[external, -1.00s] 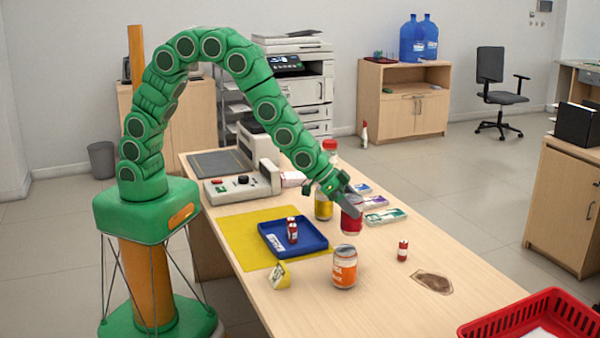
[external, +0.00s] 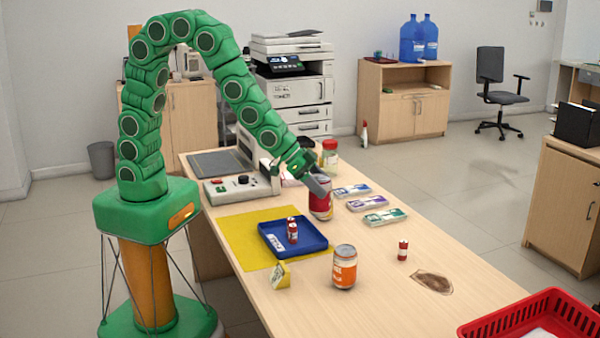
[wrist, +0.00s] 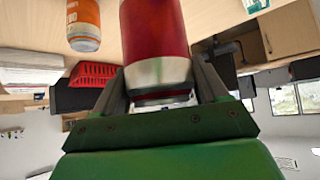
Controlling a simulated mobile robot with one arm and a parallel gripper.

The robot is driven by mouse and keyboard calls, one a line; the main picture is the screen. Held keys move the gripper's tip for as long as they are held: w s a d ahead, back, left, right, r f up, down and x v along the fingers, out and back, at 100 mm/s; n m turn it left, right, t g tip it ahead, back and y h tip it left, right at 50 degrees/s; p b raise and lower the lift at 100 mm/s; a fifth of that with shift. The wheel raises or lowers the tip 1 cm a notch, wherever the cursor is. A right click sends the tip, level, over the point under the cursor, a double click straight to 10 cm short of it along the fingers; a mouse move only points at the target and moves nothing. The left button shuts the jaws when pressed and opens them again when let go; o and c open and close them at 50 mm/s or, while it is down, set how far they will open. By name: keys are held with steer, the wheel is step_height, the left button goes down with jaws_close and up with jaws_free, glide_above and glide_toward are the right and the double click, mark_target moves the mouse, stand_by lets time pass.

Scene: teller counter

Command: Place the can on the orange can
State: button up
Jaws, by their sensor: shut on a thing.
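A red can (external: 320,203) with a silver rim is in my gripper (external: 318,184), near the middle of the counter. In the wrist view the red can (wrist: 155,40) sits between the two fingers (wrist: 165,90), which are shut on it. I cannot tell how far its base is above the counter. The orange can (external: 344,268) stands upright on the counter, nearer the camera and slightly right of the held can. It also shows in the wrist view (wrist: 84,22), apart from the held can. Its top is clear.
A blue tray (external: 268,248) with a small red-and-white item lies on a yellow mat (external: 238,222). A yellow block (external: 281,275), a small red battery-like item (external: 402,251), banknote bundles (external: 385,216) and a red-lidded jar (external: 330,157) stand nearby. A red basket (external: 500,320) is at the near right.

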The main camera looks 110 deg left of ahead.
steer(key=s+d+r+m+h, duration=0.1)
steer(key=d+r+m+h, duration=0.15)
steer(key=d+r, duration=0.95)
steer(key=w+r+x, duration=0.1)
steer(key=x, duration=1.6)
steer(key=shift+w+d+r, duration=0.15)
steer(key=shift+w+r, duration=0.15)
steer(key=shift+r, duration=0.05)
steer(key=shift+f+y, duration=0.25)
steer(key=shift+f, duration=1.25)
steer(key=o, duration=1.4)
steer(key=shift+f, duration=0.1)
steer(key=shift+o, duration=0.2)
